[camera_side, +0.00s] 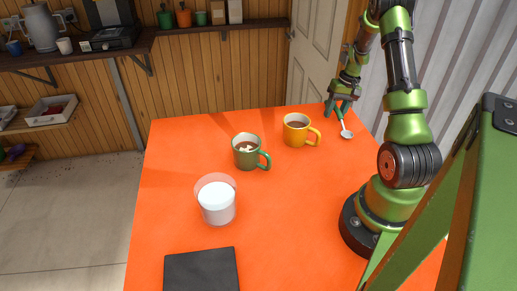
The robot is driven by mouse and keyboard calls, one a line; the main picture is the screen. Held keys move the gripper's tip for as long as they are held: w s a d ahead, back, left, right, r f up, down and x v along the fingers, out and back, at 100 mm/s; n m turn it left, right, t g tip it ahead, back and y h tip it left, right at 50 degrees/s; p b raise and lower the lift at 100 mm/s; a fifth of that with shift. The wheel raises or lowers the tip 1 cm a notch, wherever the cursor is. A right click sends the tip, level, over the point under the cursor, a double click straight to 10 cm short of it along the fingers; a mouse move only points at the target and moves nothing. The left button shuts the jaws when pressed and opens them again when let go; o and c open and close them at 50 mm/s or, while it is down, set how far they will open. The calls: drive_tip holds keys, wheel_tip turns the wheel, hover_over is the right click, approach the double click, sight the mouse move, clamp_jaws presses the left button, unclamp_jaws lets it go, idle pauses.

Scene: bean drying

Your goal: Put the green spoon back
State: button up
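The green spoon (341,118) is at the back right corner of the orange table. Its green handle points up the picture and its pale metal bowl (347,134) is at the lower end, over or on the table. My gripper (338,108) points down at the upper end of the handle. The fingers are small and overlap the handle in this view, so I cannot tell whether they are closed on it. I also cannot tell whether the spoon is lying on the table or lifted slightly.
A yellow mug (295,131) with brown drink stands left of the spoon. A green mug (247,154) with pale pieces on its drink stands nearer. A clear container of white contents (217,203) and a dark slab (201,272) are at the front left. The table's right-centre (300,200) is clear.

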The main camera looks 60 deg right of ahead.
drive_tip(key=shift+s+d, duration=0.1)
drive_tip(key=shift+s, duration=0.05)
wheel_tip(320, 180, up, 11)
drive_tip(key=s+d, duration=0.2)
drive_tip(key=w+a+r+n+t, duration=0.1)
drive_tip(key=w+a+r, duration=0.55)
drive_tip(key=a, duration=0.35)
drive_tip(key=a+r+n+t, duration=0.1)
drive_tip(key=a+r, duration=0.2)
drive_tip(key=a, duration=0.8)
drive_tip(key=a+r+n+t, duration=0.2)
drive_tip(key=a+r, duration=0.2)
drive_tip(key=a, duration=0.6)
drive_tip(key=s+a+n+t, duration=0.1)
drive_tip(key=s+a, duration=0.5)
drive_tip(key=a, duration=0.3)
drive_tip(key=shift+s+a+f+t, duration=0.2)
drive_tip(key=shift+a+f+t, duration=0.1)
drive_tip(key=shift+a+f, duration=0.1)
drive_tip(key=shift+r, duration=0.1)
drive_tip(key=c, duration=0.3)
